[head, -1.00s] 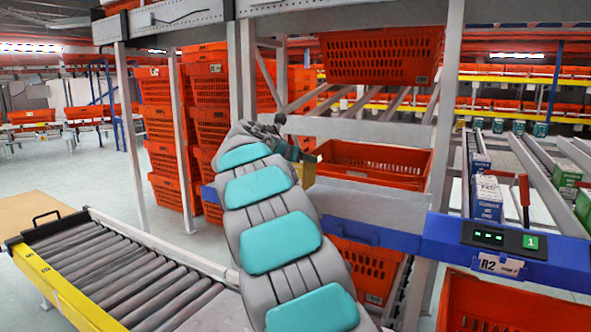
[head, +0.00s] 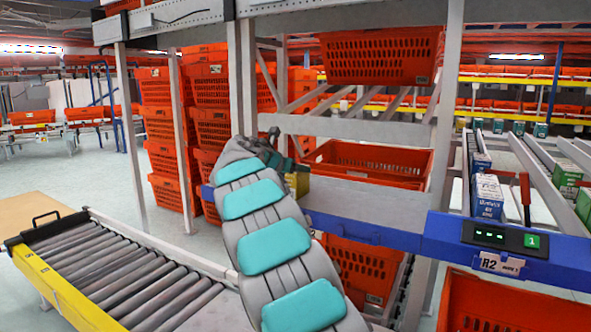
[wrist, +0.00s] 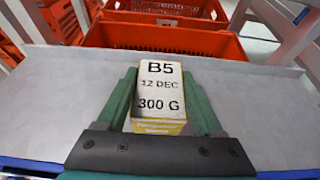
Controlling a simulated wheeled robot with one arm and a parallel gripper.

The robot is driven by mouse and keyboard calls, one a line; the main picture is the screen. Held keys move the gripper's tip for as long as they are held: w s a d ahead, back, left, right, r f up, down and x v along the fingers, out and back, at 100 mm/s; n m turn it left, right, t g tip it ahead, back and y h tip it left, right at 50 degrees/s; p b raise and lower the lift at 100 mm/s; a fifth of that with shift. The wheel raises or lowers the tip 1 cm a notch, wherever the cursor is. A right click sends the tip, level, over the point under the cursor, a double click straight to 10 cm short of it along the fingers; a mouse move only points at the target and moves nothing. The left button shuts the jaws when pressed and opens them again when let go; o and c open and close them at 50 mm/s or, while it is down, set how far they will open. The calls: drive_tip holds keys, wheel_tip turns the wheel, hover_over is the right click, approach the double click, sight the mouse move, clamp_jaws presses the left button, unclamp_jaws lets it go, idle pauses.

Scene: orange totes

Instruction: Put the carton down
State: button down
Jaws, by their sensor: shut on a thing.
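The carton (wrist: 160,97) is a small white and yellow box with a label reading B5, 12 DEC, 300 G. My gripper (wrist: 161,84) is shut on it, with a green finger along each side in the wrist view. Behind and around it lies a flat grey shelf surface (wrist: 60,90); I cannot tell whether the carton touches it. In the head view, the carton (head: 299,184) shows only as a yellow patch beyond my arm, and my gripper (head: 290,166) is partly hidden.
An orange tote (wrist: 185,40) stands just beyond the shelf's far edge, and shows in the head view (head: 375,163). A blue rail (head: 370,232) runs along the shelf front. A roller conveyor (head: 120,270) is at left.

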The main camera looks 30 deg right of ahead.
drive_tip(key=shift+c, duration=0.2)
unclamp_jaws()
drive_tip(key=shift+f, duration=0.1)
drive_tip(key=v, duration=1.2)
drive_tip(key=shift+s, duration=0.1)
